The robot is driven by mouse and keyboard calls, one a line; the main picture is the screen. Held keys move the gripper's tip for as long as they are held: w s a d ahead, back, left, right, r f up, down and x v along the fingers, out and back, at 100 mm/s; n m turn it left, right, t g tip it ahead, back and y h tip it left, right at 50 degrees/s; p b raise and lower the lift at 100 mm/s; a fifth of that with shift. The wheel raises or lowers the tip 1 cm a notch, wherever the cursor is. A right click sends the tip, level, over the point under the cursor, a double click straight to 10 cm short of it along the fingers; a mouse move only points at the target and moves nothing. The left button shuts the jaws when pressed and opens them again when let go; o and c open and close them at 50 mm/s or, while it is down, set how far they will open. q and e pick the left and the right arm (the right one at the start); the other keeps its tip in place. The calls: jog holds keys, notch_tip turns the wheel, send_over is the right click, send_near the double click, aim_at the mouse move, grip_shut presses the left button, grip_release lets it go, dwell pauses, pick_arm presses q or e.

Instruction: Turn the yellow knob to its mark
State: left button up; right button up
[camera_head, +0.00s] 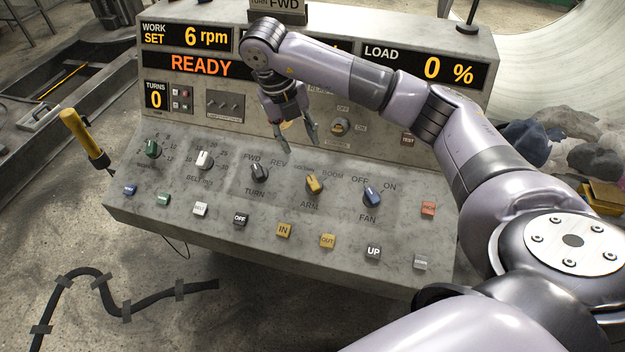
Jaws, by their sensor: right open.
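The yellow knob (314,184) sits on the sloped console panel, between the black TURN knob (259,172) and the blue FAN knob (372,196). ARM is printed below it and BOOM to its upper right; the label to its upper left is too small to read surely. Its pointer tilts to the upper left. My right gripper (298,143) hangs above the panel, up and left of the yellow knob, with its fingers apart and nothing between them. It appears clear of the knob. My left gripper is not in view.
Green (152,149) and white (204,159) knobs stand to the left. Several push buttons line the front edge, including the yellow IN button (284,230). A yellow-handled lever (82,133) rises at the console's left. The displays read READY, 6 rpm and 0 %.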

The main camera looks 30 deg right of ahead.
jog(key=b, duration=0.1)
send_near(313, 182)
jog(key=f, duration=0.1)
jog(key=p+x, duration=0.2)
jog(key=x, duration=0.5)
jog(key=shift+s+d+f, duration=0.1)
jog(key=shift+d, duration=0.1)
jog(key=shift+f, duration=0.55)
jog(key=shift+c, duration=0.6)
grip_shut()
